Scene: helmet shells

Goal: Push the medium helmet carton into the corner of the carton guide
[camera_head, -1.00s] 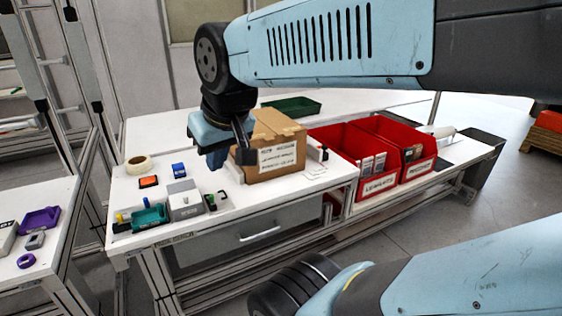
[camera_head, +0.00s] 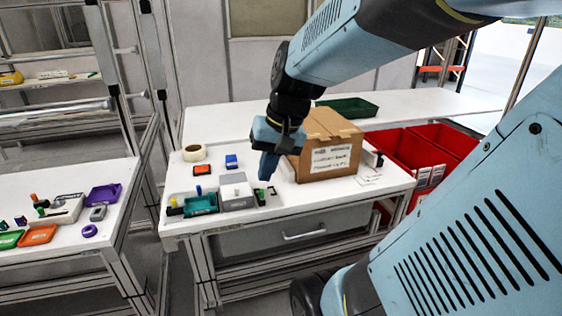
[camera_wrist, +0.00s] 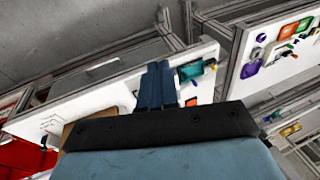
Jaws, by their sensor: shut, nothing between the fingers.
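The medium helmet carton (camera_head: 333,161) is a closed brown box with printed lettering on its front, upright on the white bench. A bit of its brown side shows at the lower left in the wrist view (camera_wrist: 72,128). My gripper (camera_head: 268,174) points down just left of the carton, in front of its left part; I cannot tell whether it touches it. In the wrist view the two blue fingers (camera_wrist: 157,84) lie together with nothing between them. The carton guide (camera_head: 377,159) shows only as a low piece with a dark knob right of the carton; its corner is mostly hidden.
A grey box (camera_head: 236,192), a teal tray (camera_head: 202,204), a tape roll (camera_head: 194,153) and small blue and orange items lie left of my gripper. Red bins (camera_head: 412,148) stand to the right. A green tray (camera_head: 347,107) is behind. Bare bench lies in front of the carton.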

